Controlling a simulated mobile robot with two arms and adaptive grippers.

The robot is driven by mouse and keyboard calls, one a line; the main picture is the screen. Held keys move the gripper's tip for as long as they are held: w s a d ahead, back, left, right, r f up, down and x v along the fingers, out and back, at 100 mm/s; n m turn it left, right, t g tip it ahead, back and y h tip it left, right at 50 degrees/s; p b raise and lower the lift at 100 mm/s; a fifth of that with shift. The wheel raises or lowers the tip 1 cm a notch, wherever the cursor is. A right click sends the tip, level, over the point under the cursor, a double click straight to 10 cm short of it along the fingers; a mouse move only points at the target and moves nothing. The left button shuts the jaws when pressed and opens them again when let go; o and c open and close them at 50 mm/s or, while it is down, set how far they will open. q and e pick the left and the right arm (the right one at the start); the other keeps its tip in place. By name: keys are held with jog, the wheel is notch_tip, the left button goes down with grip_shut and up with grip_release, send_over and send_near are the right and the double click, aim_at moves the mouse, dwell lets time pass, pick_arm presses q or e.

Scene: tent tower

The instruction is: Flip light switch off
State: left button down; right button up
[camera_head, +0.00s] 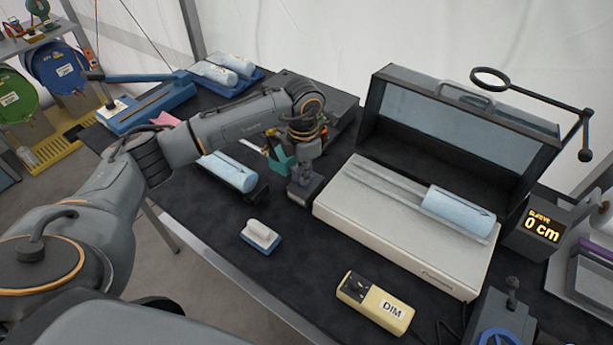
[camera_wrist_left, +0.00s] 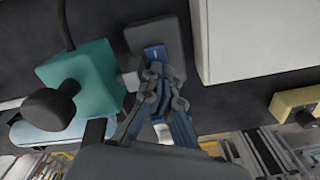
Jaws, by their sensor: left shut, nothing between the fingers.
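A small dark grey box (camera_head: 305,191), which looks like the light switch, stands on the dark table left of the white-topped machine. It also shows in the left wrist view (camera_wrist_left: 140,36), with a small blue part on it at my fingertips. My left gripper (camera_head: 303,175) points down at this box, shut and empty; its fingers (camera_wrist_left: 155,72) reach the box, but I cannot tell whether they press on it. The gripper hides part of the box, so the switch position cannot be told. My right gripper is not in view.
A teal block (camera_wrist_left: 85,82) with a dark knob stands close beside the box. The pale machine (camera_head: 350,208) with a raised lid is to the right. A yellow box marked DIM (camera_head: 376,303) and a white-handled blue pad (camera_head: 260,236) lie nearer. Table between them is clear.

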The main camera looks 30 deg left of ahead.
pick_arm(q)
jog(key=shift+r+p, duration=1.6)
jog(key=shift+r, duration=1.75)
jog(key=shift+f, duration=0.1)
